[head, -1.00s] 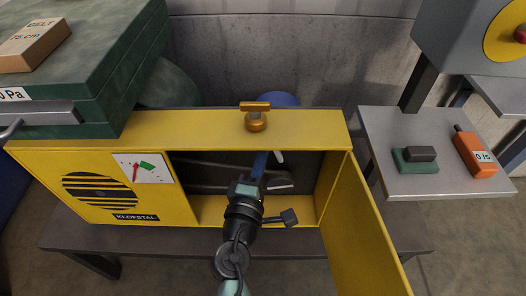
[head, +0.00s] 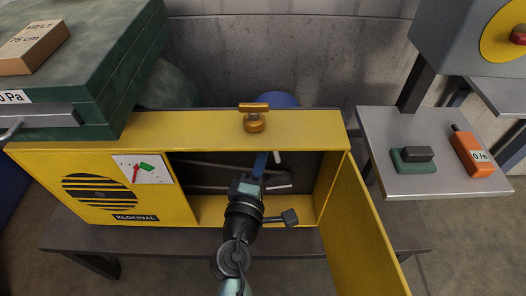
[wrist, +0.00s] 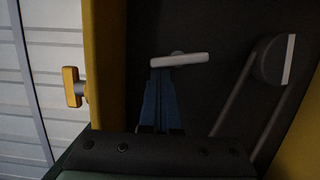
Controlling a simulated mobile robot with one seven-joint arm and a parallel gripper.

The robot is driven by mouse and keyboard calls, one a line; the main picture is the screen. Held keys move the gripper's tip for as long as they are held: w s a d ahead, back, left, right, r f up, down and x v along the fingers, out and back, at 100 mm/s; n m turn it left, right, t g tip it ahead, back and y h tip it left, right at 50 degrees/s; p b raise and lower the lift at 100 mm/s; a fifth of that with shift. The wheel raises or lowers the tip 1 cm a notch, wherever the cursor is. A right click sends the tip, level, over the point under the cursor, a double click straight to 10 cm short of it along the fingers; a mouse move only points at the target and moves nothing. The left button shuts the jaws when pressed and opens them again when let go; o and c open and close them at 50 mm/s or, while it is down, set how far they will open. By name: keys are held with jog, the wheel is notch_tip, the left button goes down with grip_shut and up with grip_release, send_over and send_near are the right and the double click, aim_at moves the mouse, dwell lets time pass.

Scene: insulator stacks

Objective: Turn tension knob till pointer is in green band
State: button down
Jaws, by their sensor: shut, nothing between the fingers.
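The yellow cabinet (head: 235,130) has its door (head: 360,235) swung open at the right. On its front, a white gauge (head: 156,176) has a red pointer (head: 135,172) lying left of the green band (head: 147,167). Inside is a white bar-shaped knob (head: 278,157), also in the wrist view (wrist: 180,60). An orange T-handle (head: 254,117) stands on top; I cannot tell which one is the tension knob. My gripper (head: 259,166) is shut and empty in the opening. In the wrist view its blue fingers (wrist: 161,85) point at the white knob; contact is unclear.
Belt runs and a pale-edged pulley (wrist: 272,62) lie right of the fingers inside the cabinet. Green cases (head: 80,90) stand on the cabinet's left. A side table (head: 440,180) at right holds a green-based block (head: 414,159) and an orange device (head: 471,153).

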jog(key=shift+d+r+m+g+p, duration=0.15)
jog(key=shift+d+m+p, duration=0.1)
jog(key=shift+m, duration=0.35)
jog(key=shift+d+r+m+g+p, duration=0.15)
jog(key=shift+m+p, duration=0.1)
jog(key=shift+m, duration=0.35)
dwell(0.4)
jog(key=shift+d, duration=0.1)
dwell(1.2)
jog(key=shift+r, duration=0.1)
dwell(1.7)
